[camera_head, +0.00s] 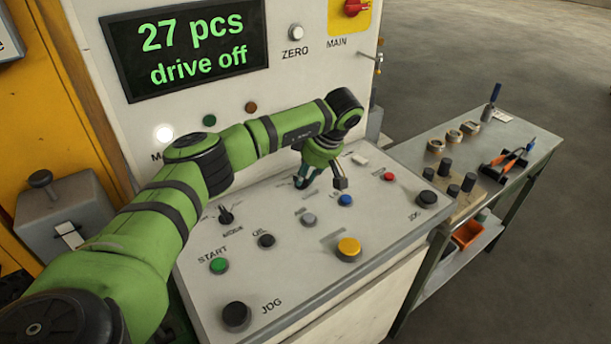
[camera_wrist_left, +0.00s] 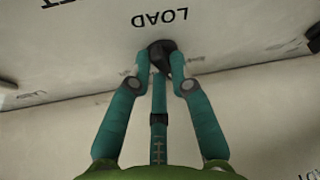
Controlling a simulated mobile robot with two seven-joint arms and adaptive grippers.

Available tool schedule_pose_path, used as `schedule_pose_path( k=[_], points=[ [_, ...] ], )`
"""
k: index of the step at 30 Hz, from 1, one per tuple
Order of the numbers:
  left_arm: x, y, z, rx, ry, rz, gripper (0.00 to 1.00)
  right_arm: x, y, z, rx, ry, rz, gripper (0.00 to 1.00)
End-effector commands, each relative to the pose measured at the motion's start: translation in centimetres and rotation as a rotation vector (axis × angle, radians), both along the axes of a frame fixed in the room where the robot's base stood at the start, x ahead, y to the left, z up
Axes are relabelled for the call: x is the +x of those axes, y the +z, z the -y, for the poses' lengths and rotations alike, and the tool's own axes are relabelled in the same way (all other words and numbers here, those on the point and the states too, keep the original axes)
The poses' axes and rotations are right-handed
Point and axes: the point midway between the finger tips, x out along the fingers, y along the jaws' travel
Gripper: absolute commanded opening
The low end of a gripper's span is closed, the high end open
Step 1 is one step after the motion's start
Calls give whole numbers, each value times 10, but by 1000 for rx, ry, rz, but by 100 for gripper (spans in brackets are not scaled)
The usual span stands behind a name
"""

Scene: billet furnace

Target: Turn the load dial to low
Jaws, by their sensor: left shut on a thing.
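The load dial (camera_wrist_left: 160,50) is a small black knob under the upside-down word LOAD in the left wrist view. My left gripper (camera_wrist_left: 162,72) is shut on this dial, with a teal finger on each side of it. The marks around the dial are partly covered by the fingers, so I cannot read its setting. In the head view my left gripper (camera_head: 322,180) is at the back of the sloped control panel (camera_head: 290,265), and the dial is hidden behind it. My right gripper is not in view.
Several buttons stand near the arm, among them a blue button (camera_head: 346,200), a yellow button (camera_head: 348,249) and a green START button (camera_head: 218,265). The display (camera_head: 185,45) reads "27 pcs drive off". A side table (camera_head: 480,150) with tools stands at the right.

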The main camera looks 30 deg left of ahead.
Motion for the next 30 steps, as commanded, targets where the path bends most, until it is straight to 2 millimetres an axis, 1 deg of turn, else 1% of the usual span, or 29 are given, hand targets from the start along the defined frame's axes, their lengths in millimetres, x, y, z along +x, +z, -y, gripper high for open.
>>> schedule_pose_path(
  k=[6,15,21,30],
  points=[
    [3,1,0,-1,174,3,0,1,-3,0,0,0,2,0],
    [4,1,-1,-1,337,3,0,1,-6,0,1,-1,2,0],
    [5,1,-2,-1,388,3,0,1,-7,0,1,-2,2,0],
    [5,2,-2,-2,402,4,0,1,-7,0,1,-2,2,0]
  ],
)
